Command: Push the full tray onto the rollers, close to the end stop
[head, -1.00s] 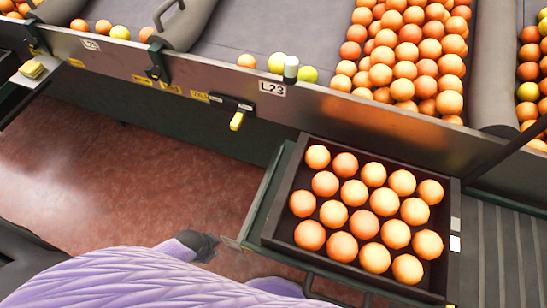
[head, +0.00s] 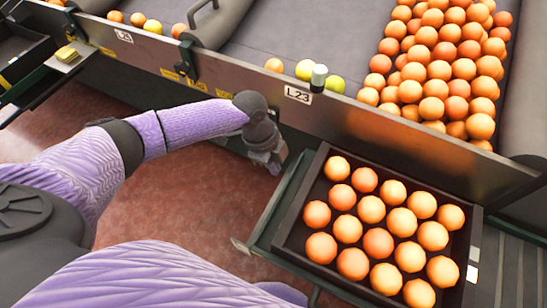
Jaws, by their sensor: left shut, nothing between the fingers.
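The full tray (head: 472,250) is dark, square-edged and filled with a single layer of oranges (head: 371,209). It sits on a green-edged stand (head: 270,215) below the conveyor wall. Grey ridged rollers (head: 512,262) lie at the right edge of the view, to the right of the tray. I cannot make out the end stop. My left gripper (head: 275,166) points down, shut and empty, beyond the tray's left side near its far left corner. It is apart from the tray. My right gripper is not in view.
A long metal wall (head: 230,82) with an L23 label (head: 297,95) runs behind the tray. Red floor (head: 180,200) is open left of the stand.

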